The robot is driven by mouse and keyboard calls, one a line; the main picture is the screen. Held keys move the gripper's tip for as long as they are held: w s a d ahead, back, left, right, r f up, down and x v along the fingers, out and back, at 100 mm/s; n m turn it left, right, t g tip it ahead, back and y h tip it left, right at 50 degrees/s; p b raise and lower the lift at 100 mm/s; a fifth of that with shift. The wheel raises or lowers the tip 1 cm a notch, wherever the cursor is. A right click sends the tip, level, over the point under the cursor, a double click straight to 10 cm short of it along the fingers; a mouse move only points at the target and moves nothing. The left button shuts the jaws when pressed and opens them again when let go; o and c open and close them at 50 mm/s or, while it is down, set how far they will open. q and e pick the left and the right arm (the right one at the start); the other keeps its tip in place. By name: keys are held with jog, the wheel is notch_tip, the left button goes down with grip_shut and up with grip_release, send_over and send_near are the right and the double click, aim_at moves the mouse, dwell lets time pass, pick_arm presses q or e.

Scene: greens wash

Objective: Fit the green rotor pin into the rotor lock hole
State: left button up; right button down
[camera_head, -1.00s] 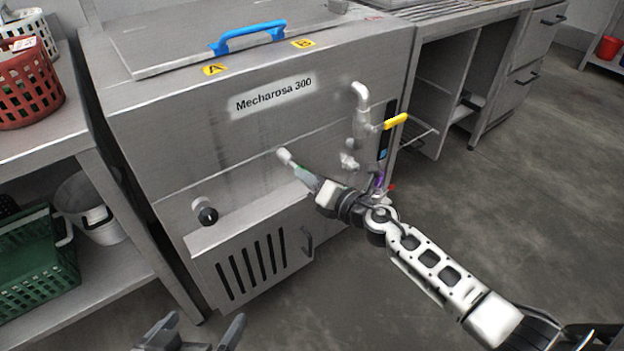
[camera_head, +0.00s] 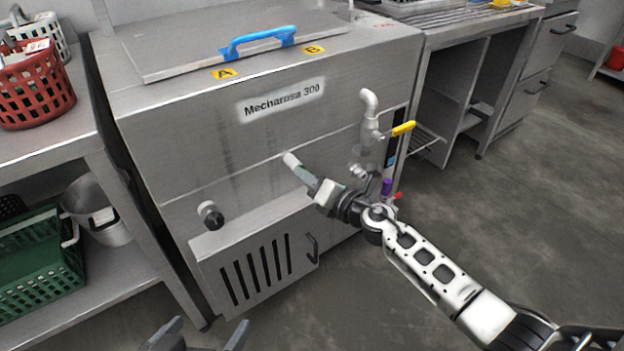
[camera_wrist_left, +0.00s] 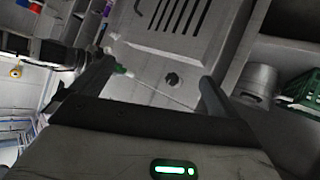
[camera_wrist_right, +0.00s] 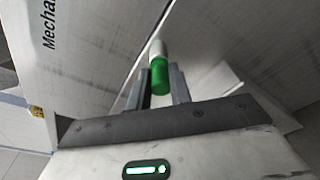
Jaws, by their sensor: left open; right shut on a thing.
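The green rotor pin (camera_wrist_right: 160,77) has a pale rounded end and is clamped in my right gripper (camera_wrist_right: 159,88). In the head view the right gripper (camera_head: 312,182) holds the pin (camera_head: 292,160) in front of the steel machine's front panel, pale end forward. I cannot tell whether the pin touches the panel. I cannot make out a rotor lock hole for certain. A round fitting with a dark end (camera_head: 210,215) is on the panel to the left; it also shows in the left wrist view (camera_wrist_left: 171,79). My left gripper (camera_head: 202,338) is open and empty, low in front of the machine.
The machine (camera_head: 200,150) has a blue lid handle (camera_head: 258,40) and a pipe with a yellow lever (camera_head: 403,128) right of the pin. A vented cover (camera_head: 255,275) juts out below. A shelf with a red basket (camera_head: 35,90) and green crate (camera_head: 40,262) stands left. Floor at right is clear.

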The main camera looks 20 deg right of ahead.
jog(key=shift+w, duration=0.1)
jog(key=c, duration=1.2)
grip_release()
